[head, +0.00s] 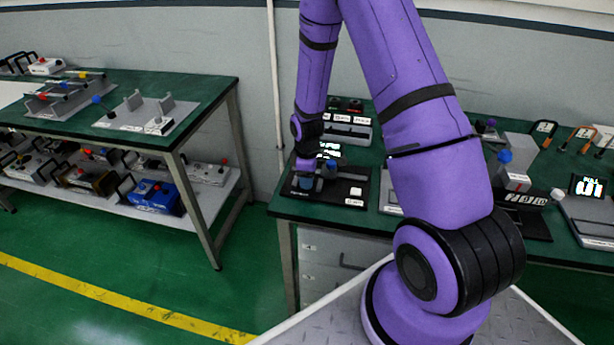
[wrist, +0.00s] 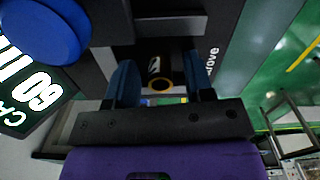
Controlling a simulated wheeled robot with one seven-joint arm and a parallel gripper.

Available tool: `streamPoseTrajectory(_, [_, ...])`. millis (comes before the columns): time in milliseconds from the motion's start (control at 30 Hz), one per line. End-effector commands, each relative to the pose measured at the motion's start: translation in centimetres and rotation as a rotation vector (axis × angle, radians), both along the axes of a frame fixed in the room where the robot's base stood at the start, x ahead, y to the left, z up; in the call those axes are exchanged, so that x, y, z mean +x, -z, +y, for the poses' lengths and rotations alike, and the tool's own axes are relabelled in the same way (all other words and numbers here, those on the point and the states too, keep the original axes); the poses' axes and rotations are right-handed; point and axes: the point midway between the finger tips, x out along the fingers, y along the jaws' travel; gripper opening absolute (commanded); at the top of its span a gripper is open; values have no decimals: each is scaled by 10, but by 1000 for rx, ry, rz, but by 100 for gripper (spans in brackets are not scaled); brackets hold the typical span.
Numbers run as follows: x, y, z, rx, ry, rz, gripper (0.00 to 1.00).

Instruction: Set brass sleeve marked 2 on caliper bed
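In the wrist view, a small dark sleeve with a brass-coloured rim (wrist: 160,77) sits between my fingers, with gaps on both sides. It bears a pale mark that I cannot read clearly. My gripper (wrist: 157,88) has two blue fingers standing apart, one on each side of the sleeve. In the head view, my gripper (head: 317,182) is low over a black fixture (head: 351,188) on the green bench; the sleeve is hidden there. A lit display reading partly "CAL" and "GO" (wrist: 35,85) stands at the left in the wrist view. I cannot make out the caliper bed clearly.
A large blue knob (wrist: 45,28) is close at the upper left in the wrist view. The green bench (head: 290,208) also carries a grey device (head: 348,130) behind my gripper. A second table (head: 215,85) with several fixtures stands at the left, with open floor between.

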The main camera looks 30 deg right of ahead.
Motion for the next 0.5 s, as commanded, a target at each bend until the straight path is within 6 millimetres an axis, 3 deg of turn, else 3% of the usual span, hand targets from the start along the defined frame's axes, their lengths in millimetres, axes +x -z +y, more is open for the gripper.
streamPoseTrajectory(267, [1,-13,0,0,0,-4,48])
streamPoseTrajectory(500, [1,-53,-1,-1,2,-6,48])
